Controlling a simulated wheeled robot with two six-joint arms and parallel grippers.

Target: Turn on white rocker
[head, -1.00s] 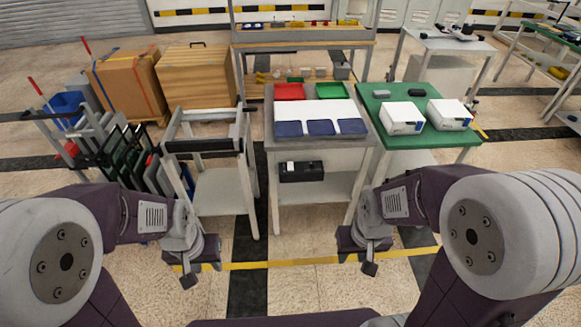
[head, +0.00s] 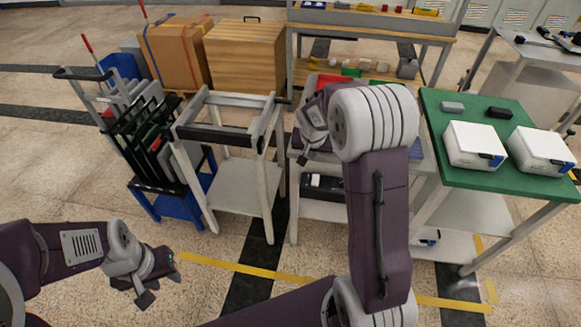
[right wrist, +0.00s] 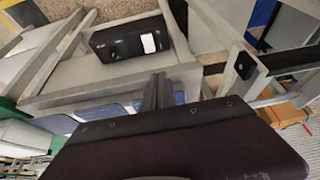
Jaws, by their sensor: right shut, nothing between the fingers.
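The white rocker (right wrist: 149,42) is on the face of a black box (right wrist: 125,39), which also carries a dark round knob, in the right wrist view. In the head view the black box (head: 325,186) is on the front of the middle workbench, partly behind my right arm. My right gripper (right wrist: 158,92) is shut and empty, apart from the rocker in the right wrist view. In the head view my raised right arm reaches over the workbench. My left gripper (head: 148,291) is low over the floor at the left, away from the box; its jaw gap is unclear.
A white-framed stand (head: 235,150) is left of the workbench, beside a rack of dark panels (head: 150,150). A green-topped table (head: 480,180) with white boxes is on the right. Red and green trays are behind my right arm. Open floor lies in front.

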